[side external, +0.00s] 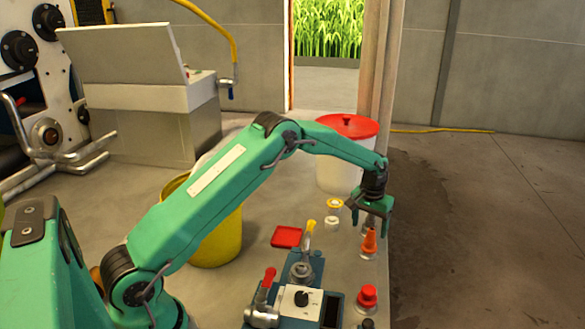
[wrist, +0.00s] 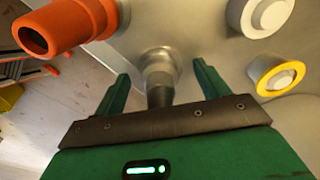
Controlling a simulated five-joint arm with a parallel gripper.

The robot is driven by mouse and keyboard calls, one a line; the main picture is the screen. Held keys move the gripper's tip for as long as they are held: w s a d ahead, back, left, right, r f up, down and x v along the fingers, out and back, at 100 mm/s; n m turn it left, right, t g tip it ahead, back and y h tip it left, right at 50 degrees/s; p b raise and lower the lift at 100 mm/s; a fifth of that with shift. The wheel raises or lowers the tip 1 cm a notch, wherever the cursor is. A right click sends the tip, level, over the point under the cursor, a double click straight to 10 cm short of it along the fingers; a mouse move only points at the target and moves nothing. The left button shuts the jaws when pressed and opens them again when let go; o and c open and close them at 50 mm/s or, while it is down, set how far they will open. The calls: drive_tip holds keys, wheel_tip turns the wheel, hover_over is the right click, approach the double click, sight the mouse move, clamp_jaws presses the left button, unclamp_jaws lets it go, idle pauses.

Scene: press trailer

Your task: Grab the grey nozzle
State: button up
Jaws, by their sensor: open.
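The grey nozzle (wrist: 158,72) stands in the middle of the wrist view, with a wider light base and a darker, narrower end toward me. My gripper (wrist: 161,74) is open, with one green finger on each side of the nozzle and visible gaps between. In the side view my gripper (side external: 370,217) points down over the table near its right edge. There the grey nozzle is mostly hidden behind the gripper and the orange nozzle (side external: 370,242). The orange nozzle also shows at the upper left of the wrist view (wrist: 65,25).
A yellow-ringed fitting (wrist: 280,76) and a white fitting (wrist: 268,14) stand to the right in the wrist view. A red knob (side external: 367,296), a red square (side external: 286,237), a valve block (side external: 300,298), a yellow bucket (side external: 215,235) and a red-lidded white bucket (side external: 340,172) are around.

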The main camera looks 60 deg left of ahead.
drive_tip(key=c, duration=1.1)
drive_tip(key=shift+r, duration=0.45)
drive_tip(key=c, duration=0.5)
wheel_tip(320, 180, up, 9)
drive_tip(key=shift+r, duration=0.1)
clamp_jaws()
